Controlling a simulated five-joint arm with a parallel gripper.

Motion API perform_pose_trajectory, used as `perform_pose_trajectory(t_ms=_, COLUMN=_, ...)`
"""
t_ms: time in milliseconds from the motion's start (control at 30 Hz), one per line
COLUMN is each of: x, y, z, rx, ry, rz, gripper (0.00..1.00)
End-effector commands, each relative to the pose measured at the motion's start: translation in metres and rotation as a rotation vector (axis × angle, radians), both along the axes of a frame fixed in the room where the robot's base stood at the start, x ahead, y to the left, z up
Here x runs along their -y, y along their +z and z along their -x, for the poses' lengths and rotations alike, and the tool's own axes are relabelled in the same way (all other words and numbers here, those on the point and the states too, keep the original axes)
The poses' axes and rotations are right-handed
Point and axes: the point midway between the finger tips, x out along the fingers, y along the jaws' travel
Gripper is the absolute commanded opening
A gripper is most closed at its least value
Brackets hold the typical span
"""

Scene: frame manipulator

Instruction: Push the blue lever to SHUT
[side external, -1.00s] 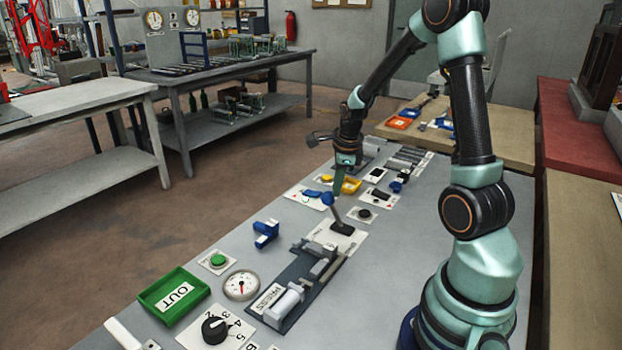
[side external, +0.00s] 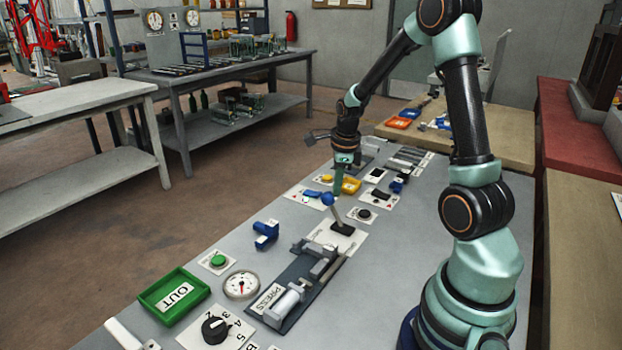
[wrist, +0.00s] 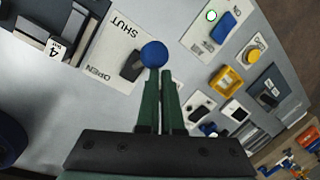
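The blue lever has a round blue knob (side external: 328,198) on a grey stem. Its dark base stands on a white plate (side external: 322,232), and the stem leans up and left in the side view. In the wrist view the knob (wrist: 154,54) is just beyond my fingertips, and the plate's SHUT (wrist: 127,20) and OPEN (wrist: 98,73) labels show upside down. My gripper (side external: 338,190) points down beside the knob, its green fingers close together with only a thin gap and nothing between them. The fingertips (wrist: 160,74) look very near the knob; I cannot tell if they touch.
A grey press fixture (side external: 300,280) stands in front of the lever plate. A blue block (side external: 266,232) is to its left. Yellow tray (side external: 350,185), switches and buttons lie around the lever. A green OUT tray (side external: 158,293) is at the front left.

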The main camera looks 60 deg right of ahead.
Motion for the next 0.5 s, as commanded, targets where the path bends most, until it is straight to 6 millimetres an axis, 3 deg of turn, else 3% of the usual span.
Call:
perform_pose_trajectory(t_ms=33, x=-0.006, y=-0.009, z=-0.021, rx=0.061, ry=0.032, rz=0.036, gripper=0.0)
perform_pose_trajectory(t_ms=500, x=-0.003, y=0.01, z=-0.024, rx=0.07, ry=0.032, rz=0.042, gripper=0.0)
